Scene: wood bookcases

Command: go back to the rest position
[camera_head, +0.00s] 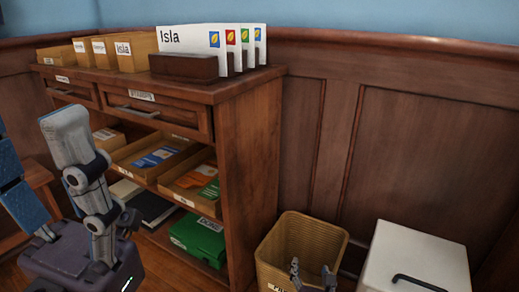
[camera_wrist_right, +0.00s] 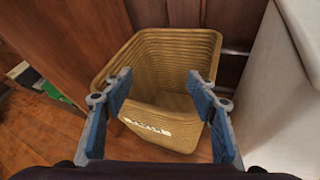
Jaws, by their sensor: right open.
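My right gripper (camera_head: 312,268) shows at the bottom of the head view, in front of the wicker bin (camera_head: 278,265). In the right wrist view, its two blue-padded fingers (camera_wrist_right: 158,80) stand wide apart with nothing between them. The bin (camera_wrist_right: 130,62) lies beyond the fingertips and looks empty. My left gripper (camera_head: 35,118) is large at the left of the head view, pointing up, partly cut off by the edge. Its fingers are apart, with no object seen between them. The rest position itself is not marked in either view.
A wooden bookcase (camera_head: 248,165) holds letter trays, a green box (camera_head: 198,238) and, on top, a rack of white cards marked Isla (camera_head: 185,40). A white cabinet (camera_head: 418,258) with a dark handle stands right of the bin. Wood panelling closes the back.

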